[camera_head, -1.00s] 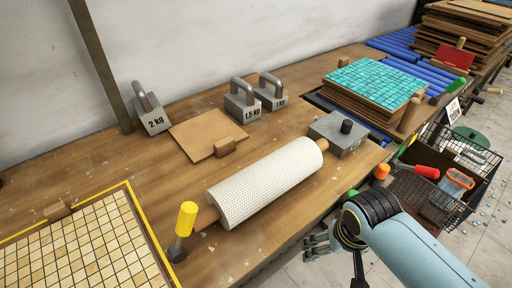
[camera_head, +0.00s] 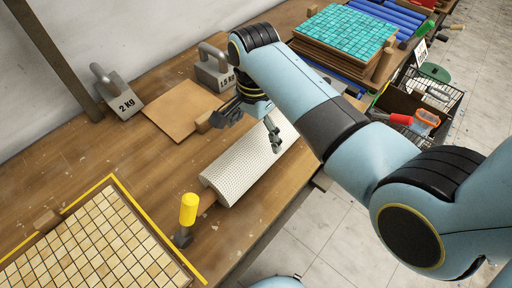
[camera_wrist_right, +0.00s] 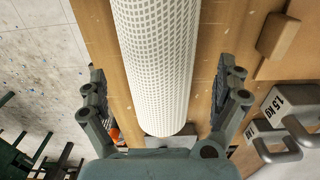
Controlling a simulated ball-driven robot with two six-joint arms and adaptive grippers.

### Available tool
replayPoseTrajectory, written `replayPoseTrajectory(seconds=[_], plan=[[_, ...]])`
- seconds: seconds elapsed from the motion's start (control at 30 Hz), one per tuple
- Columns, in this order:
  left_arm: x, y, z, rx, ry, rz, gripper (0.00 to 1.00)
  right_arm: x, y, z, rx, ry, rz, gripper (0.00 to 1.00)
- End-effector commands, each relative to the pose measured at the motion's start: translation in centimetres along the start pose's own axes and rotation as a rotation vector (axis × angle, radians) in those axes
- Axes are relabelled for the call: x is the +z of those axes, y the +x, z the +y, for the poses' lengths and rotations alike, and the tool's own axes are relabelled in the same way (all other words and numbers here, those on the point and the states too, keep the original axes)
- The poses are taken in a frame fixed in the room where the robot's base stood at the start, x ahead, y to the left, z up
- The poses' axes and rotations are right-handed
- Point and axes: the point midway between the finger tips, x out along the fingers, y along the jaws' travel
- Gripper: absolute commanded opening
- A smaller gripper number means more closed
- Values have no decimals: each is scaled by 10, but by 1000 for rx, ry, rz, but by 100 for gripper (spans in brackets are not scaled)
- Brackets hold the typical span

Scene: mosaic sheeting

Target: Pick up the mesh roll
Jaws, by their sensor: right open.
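The mesh roll (camera_head: 243,165) is a white perforated cylinder lying on the wooden bench near its front edge. Its far end is hidden behind my right arm in the head view. My right gripper (camera_head: 254,128) is open above the roll, with one finger to each side of it. In the right wrist view the roll (camera_wrist_right: 157,62) runs between the open fingers of the gripper (camera_wrist_right: 163,100). I cannot see contact between fingers and roll. My left gripper is not in view.
A tile sheet (camera_head: 92,245) lies at the lower left. Teal tiles (camera_head: 350,35) sit on stacked boards.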

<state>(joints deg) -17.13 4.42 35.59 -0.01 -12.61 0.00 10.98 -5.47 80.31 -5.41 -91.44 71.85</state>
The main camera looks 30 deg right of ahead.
Motion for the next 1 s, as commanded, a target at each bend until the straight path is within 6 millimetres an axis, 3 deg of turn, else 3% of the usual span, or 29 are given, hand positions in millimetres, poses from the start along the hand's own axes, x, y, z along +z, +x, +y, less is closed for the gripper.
replayPoseTrajectory(seconds=[0.27, 0.5, 0.8, 1.0], plan=[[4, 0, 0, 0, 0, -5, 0, -1, 28, 1, 0, -1, 0, 100], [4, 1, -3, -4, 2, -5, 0, -5, 65, 2, -1, -2, 0, 100], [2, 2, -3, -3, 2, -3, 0, -5, 72, 2, -3, -2, 0, 100], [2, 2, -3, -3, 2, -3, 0, -5, 72, 2, -3, -2, 0, 76]])
